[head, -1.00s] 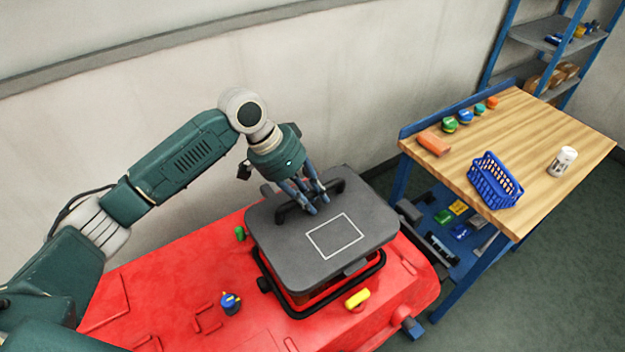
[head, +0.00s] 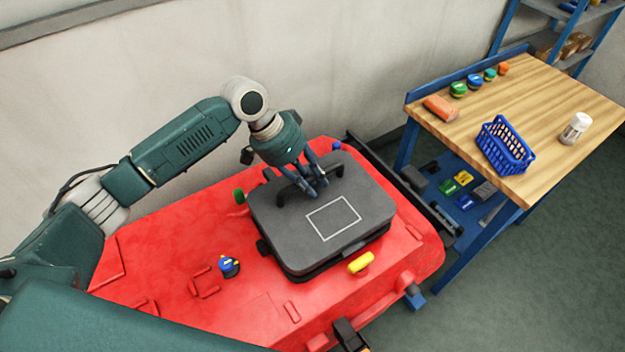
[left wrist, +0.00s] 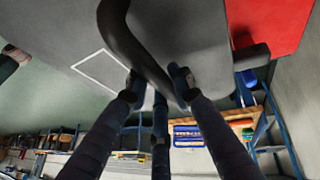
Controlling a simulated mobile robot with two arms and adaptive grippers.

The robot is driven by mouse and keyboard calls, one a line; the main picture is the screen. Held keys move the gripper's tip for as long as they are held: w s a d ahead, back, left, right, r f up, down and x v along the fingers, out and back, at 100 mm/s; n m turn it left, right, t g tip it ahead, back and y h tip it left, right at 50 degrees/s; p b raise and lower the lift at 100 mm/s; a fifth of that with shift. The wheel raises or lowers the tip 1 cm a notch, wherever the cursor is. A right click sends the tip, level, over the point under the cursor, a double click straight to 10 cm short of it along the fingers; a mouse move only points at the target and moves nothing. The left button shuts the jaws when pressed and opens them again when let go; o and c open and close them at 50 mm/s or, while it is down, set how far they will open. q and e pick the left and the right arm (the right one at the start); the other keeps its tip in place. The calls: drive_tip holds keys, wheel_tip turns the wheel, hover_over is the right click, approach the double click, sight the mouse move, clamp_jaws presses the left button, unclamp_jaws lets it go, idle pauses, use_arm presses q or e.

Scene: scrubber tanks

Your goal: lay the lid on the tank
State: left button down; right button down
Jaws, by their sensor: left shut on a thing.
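The lid (head: 285,228) is a dark grey slab with rounded corners, a white rectangle outline and black handles on top. It lies level over the opening of the red tank (head: 165,262) and covers it. A dark rim shows just under its front edge; whether it fully touches cannot be told. My left gripper (head: 318,190) is shut on a handle of the lid, reaching down from above. In the left wrist view, the gripper fingers (left wrist: 160,88) are at the curved black handle (left wrist: 135,48). My right gripper is not in view.
A blue knob (head: 229,266), a yellow latch (head: 361,262) and a green knob (head: 239,196) sit around the opening. A workbench (head: 535,105) to the right holds a blue basket (head: 503,148) and a white canister (head: 576,128). A wall stands behind the tank.

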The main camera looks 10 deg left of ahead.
use_arm(q)
drive_tip(key=shift+f, duration=0.1)
idle(0.5)
drive_tip(key=shift+d+f, duration=0.15)
drive_tip(key=shift+f, duration=0.25)
drive_tip(key=shift+f, duration=0.25)
drive_tip(key=shift+f, duration=0.5)
drive_tip(key=shift+s+f+p, duration=0.1)
drive_tip(key=shift+f+p, duration=0.15)
drive_tip(key=shift+p, duration=0.1)
drive_tip(key=shift+f, duration=0.2)
drive_tip(key=shift+f, duration=0.15)
idle(0.5)
drive_tip(key=shift+p, duration=0.55)
idle(0.3)
